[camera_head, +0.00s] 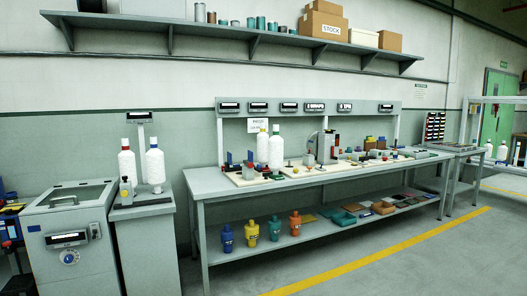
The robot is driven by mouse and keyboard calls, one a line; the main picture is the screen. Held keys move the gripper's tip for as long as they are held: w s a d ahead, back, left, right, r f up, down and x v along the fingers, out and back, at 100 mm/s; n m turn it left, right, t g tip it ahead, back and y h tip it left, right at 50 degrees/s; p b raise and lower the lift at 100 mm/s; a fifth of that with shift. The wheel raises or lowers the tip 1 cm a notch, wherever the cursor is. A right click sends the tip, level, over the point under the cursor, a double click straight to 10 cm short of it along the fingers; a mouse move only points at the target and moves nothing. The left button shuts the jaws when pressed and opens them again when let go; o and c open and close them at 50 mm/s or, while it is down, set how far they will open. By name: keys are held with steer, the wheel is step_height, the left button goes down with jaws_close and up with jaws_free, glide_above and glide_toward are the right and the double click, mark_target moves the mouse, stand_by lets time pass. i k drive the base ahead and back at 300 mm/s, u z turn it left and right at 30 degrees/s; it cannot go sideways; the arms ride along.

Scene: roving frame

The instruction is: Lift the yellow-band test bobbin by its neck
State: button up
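Two stand upright on the long bench (330,175): a left white bobbin (262,148) and a right white bobbin (276,149). A red-topped white bobbin (127,166) and a blue-topped white bobbin (155,167) stand on the small cabinet (145,235) to the left. Two small white ones (502,152) stand on the far-right rack. My gripper is not in view.
A grey machine (70,240) stands at the far left. Small fixtures crowd the bench top. Blue, yellow and orange containers (252,232) and flat trays (343,218) fill its lower shelf. A wall shelf (190,27) holds cartons and spools. The floor (420,262) in front is clear.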

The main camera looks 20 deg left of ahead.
mark_target(262, 137)
steer(key=u, duration=0.1)
steer(key=i, duration=2)
steer(key=u, duration=0.6)
steer(key=i, duration=2.1)
steer(key=u, duration=0.4)
